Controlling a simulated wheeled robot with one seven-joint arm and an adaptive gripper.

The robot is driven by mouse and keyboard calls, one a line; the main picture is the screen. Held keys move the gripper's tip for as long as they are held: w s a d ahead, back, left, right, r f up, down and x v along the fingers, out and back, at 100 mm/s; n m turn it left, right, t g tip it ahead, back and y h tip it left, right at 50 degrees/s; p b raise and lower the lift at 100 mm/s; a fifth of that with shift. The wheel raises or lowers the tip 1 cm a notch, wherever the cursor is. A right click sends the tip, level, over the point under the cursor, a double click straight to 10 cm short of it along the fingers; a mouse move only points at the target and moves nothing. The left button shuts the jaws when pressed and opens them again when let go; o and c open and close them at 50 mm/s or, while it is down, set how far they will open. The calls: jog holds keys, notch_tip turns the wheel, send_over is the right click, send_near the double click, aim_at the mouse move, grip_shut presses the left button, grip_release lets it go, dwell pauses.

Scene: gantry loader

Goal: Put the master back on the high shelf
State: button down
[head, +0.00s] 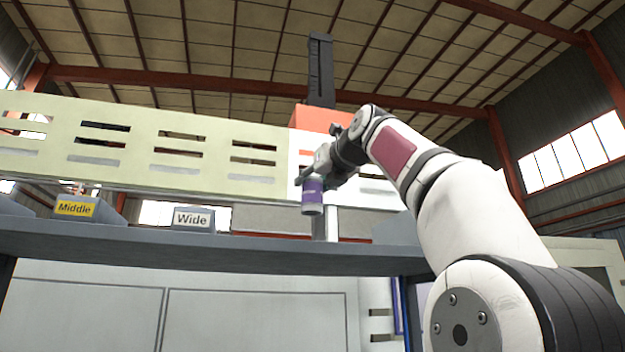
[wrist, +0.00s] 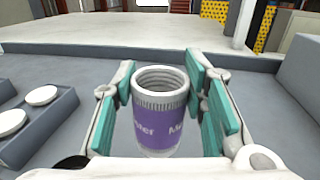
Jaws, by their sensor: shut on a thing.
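The master is a small metal cylinder with a purple band, its lettering partly readable. It hangs upright in my gripper (head: 313,181) in the head view, with its lower part (head: 312,209) showing. In the wrist view the master (wrist: 162,130) stands between the teal pads of my gripper (wrist: 163,82), which is shut on it. The high shelf (head: 250,256) is a grey board seen from below in the head view. The master appears above its front edge; the gap under it cannot be told. The shelf top (wrist: 245,120) shows grey around the master in the wrist view.
Blocks labelled Middle (head: 75,208) and Wide (head: 193,218) stand on the shelf left of the master. In the wrist view a grey tray (wrist: 50,125) with white round pieces lies left, and a grey block (wrist: 303,72) stands right. A slotted pale beam (head: 140,150) runs behind.

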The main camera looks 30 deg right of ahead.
aim_at(317, 208)
jog(key=shift+f+b, duration=0.55)
jog(key=shift+f, duration=2.4)
jog(key=shift+f, duration=0.65)
jog(key=c, duration=0.9)
grip_release()
jog(key=shift+s, duration=0.1)
